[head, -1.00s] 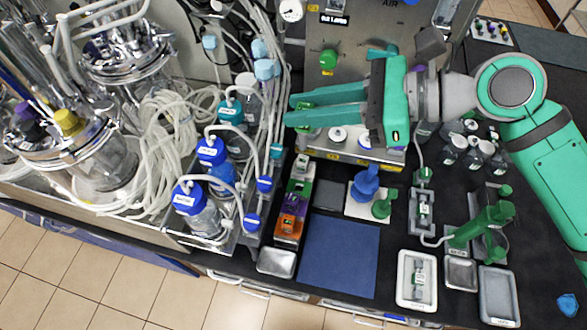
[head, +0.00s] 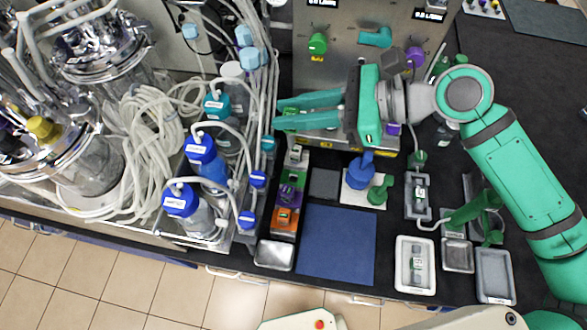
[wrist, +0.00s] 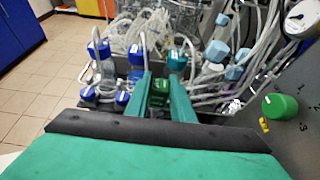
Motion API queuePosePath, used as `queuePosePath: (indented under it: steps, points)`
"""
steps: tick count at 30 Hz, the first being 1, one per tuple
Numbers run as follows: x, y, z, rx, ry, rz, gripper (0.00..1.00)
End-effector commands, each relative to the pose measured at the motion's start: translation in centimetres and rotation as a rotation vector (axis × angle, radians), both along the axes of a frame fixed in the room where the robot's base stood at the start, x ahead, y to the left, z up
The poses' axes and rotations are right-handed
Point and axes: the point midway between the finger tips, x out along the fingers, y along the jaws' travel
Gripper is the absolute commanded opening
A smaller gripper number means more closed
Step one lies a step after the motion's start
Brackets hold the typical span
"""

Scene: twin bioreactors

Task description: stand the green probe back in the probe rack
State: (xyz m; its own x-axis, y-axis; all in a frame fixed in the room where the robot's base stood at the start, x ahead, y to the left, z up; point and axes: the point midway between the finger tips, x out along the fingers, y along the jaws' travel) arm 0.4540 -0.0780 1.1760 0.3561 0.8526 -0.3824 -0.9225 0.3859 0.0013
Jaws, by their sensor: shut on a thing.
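My gripper (head: 280,115) reaches left in the head view, in front of the grey machine panel. Its fingers are shut on the green probe (head: 288,106). The probe's green top also shows between the fingers in the wrist view (wrist: 158,92); its lower part is mostly hidden. The probe rack (head: 275,236) is a narrow strip on the bench, below the fingers in the head view. The rack's far end lies partly behind the fingers. I cannot tell the height of the held probe above it.
Blue-capped bottles (head: 200,150) with looping tubes stand left of the rack. A blue mat (head: 337,243) and a steel tray (head: 273,255) lie near the front edge. A blue fitting (head: 359,171) stands on a white plate to the right. The mat is clear.

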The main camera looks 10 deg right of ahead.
Motion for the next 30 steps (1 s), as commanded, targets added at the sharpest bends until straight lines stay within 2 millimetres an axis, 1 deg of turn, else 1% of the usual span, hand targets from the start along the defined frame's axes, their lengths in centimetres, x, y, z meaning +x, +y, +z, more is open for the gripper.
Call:
queuePosePath:
  steps: [1, 3, 18, 21, 24, 30]
  points:
    - [0.0, 0.0, -1.1, 0.003, 0.001, -0.001, 0.0]
    - [0.0, 0.0, -2.8, 0.004, 0.002, -0.002, 0.0]
    - [0.0, -0.1, -14.1, 0.003, 0.002, -0.004, 0.0]
    - [0.0, 0.0, -15.7, 0.001, 0.001, -0.003, 0.0]
    - [0.0, -0.1, -16.7, 0.0, -0.001, -0.003, 0.0]
    - [0.0, -0.1, -17.8, 0.0, 0.001, -0.004, 0.0]
